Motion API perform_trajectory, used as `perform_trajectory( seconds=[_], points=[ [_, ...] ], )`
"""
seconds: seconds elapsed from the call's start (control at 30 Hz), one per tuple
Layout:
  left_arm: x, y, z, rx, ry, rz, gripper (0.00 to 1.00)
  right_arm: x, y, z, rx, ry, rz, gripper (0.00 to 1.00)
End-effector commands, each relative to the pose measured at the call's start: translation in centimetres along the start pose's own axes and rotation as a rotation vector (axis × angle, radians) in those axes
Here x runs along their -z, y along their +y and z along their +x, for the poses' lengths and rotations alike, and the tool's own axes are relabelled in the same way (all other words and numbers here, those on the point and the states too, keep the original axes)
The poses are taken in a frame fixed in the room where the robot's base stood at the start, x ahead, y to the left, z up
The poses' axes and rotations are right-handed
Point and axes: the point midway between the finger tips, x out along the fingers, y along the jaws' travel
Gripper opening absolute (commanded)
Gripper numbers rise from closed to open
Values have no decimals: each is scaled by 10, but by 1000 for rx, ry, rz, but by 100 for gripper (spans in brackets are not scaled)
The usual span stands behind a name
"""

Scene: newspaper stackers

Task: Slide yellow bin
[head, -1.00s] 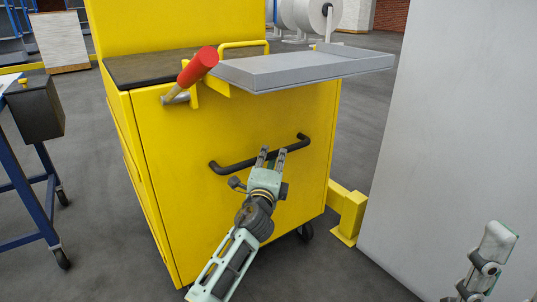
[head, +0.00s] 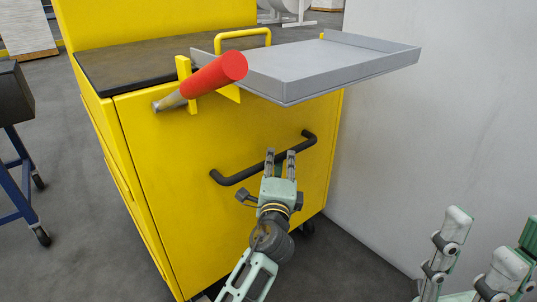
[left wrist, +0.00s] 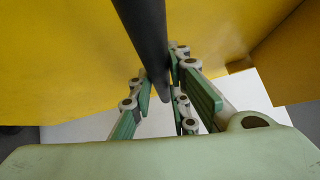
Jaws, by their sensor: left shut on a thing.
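The yellow bin (head: 220,233) is a tall wheeled cabinet in the middle of the head view. A black bar handle (head: 227,178) runs at a slant across its front face. My left gripper (head: 280,156) is shut on the handle near its middle. In the left wrist view, the dark handle (left wrist: 146,40) passes between the green-padded fingers (left wrist: 160,100), against the yellow face. My right gripper (head: 475,250) is at the lower right of the head view, fingers spread and empty, partly cut off by the frame.
A grey tray (head: 340,75) and a red-handled tool (head: 215,75) stick out from the bin's top front. A large white panel (head: 430,130) stands close on the right. A blue-legged cart (head: 22,185) is at the left. Grey floor lies between them.

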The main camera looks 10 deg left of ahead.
Motion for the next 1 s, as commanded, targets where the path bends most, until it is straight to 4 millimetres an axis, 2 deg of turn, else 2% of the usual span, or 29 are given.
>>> perform_trajectory(
  seconds=[0.03,0.2,0.73,0.77,1.0],
  points=[
    [12,-11,-4,20,18,-11,0,0,0,0,0,0,0,40],
    [20,-15,-12,21,16,-10,0,0,0,0,0,0,1,40],
    [24,-16,-17,21,16,-8,0,2,0,2,-1,3,1,40],
    [24,-16,-17,21,16,-8,17,2,0,2,-1,3,1,40],
    [23,-14,-17,18,13,-4,36,2,0,2,-1,3,1,40]
  ],
)
